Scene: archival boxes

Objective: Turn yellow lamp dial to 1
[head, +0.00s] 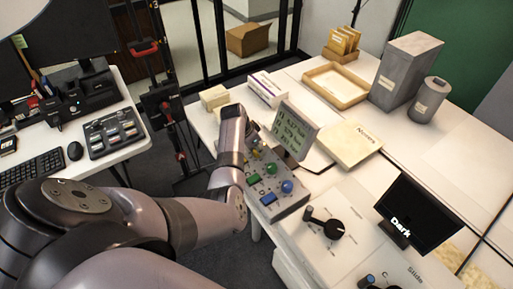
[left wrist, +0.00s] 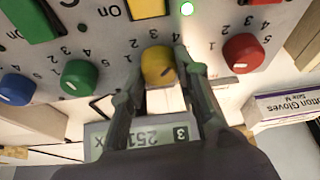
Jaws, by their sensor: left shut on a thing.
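In the left wrist view, my left gripper (left wrist: 157,74) is shut on the yellow dial (left wrist: 155,62), with one finger on each side of it. The numbers around the dial appear upside down and are partly covered by the fingers. I cannot tell which number the dial points to. In the head view, my left arm reaches over the grey control panel (head: 289,205), and the yellow dial is mostly hidden behind it. My right gripper is not in view.
Beside the yellow dial are a green dial (left wrist: 80,77), a blue dial (left wrist: 17,88) and a red dial (left wrist: 242,53). A grey display (head: 295,130) stands close behind the panel. A glove box (left wrist: 282,104) lies nearby.

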